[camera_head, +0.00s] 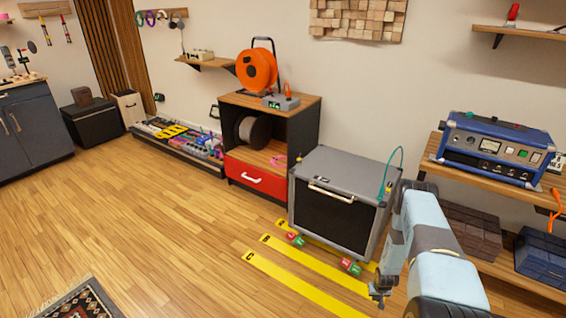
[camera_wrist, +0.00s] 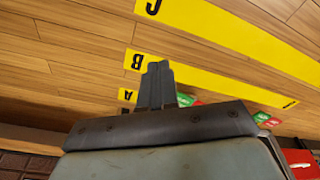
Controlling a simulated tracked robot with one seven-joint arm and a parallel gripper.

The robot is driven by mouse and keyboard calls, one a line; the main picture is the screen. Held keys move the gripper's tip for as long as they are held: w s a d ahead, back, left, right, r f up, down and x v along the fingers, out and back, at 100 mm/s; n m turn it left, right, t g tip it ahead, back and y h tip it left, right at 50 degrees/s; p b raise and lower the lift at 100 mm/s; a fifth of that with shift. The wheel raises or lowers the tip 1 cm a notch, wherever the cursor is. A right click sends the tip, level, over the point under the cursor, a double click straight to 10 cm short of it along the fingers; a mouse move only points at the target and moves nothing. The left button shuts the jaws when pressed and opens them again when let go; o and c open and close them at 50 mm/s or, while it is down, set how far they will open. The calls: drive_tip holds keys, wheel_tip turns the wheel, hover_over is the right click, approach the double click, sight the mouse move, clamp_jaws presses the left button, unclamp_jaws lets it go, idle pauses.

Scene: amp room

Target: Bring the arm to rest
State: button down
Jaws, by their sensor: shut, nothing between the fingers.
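My arm (camera_head: 445,270) reaches in from the lower right of the head view, bent with its end pointing down. My gripper (camera_head: 379,297) hangs in front of the grey amp cabinet (camera_head: 332,200), above the right part of the yellow floor strips. In the wrist view my gripper (camera_wrist: 158,72) has its fingers together with nothing between them. Beyond it lie the wooden floor and yellow strips marked A, B and C.
Red and green blocks lie by the cabinet's left front (camera_head: 295,239) and right front (camera_head: 350,266). A shelf (camera_head: 530,185) with a blue amplifier (camera_head: 490,147) stands at the right. A cabinet with a red drawer (camera_head: 256,178) stands further left.

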drive_tip(key=w+r, duration=0.5)
drive_tip(key=r, duration=0.5)
drive_tip(key=w+r, duration=0.4)
drive_tip(key=r, duration=0.5)
drive_tip(key=w+r, duration=0.5)
drive_tip(key=r, duration=0.5)
drive_tip(key=a+r+t+h, duration=0.1)
drive_tip(key=a+r, duration=0.2)
drive_tip(key=r, duration=1.3)
drive_tip(key=a+r+t, duration=0.1)
drive_tip(key=a+r, duration=0.1)
drive_tip(key=r, duration=1.4)
drive_tip(key=s+a+r, duration=0.4)
drive_tip(key=s+r, duration=0.5)
drive_tip(key=r, duration=0.3)
drive_tip(key=s+a+r, duration=0.4)
drive_tip(key=s+r, duration=0.4)
drive_tip(key=r, duration=0.5)
drive_tip(key=s+a+r, duration=0.2)
drive_tip(key=s, duration=0.6)
drive_tip(key=s+a+r+t, duration=0.1)
drive_tip(key=s+a+r, duration=0.1)
drive_tip(key=s, duration=0.7)
drive_tip(key=s+a+r+y, duration=0.1)
drive_tip(key=s+a+r, duration=0.1)
drive_tip(key=s, duration=0.7)
drive_tip(key=shift+s+a+r+n+t, duration=0.15)
drive_tip(key=shift+a+r+n+t, duration=0.15)
drive_tip(key=shift+r+n+t, duration=0.15)
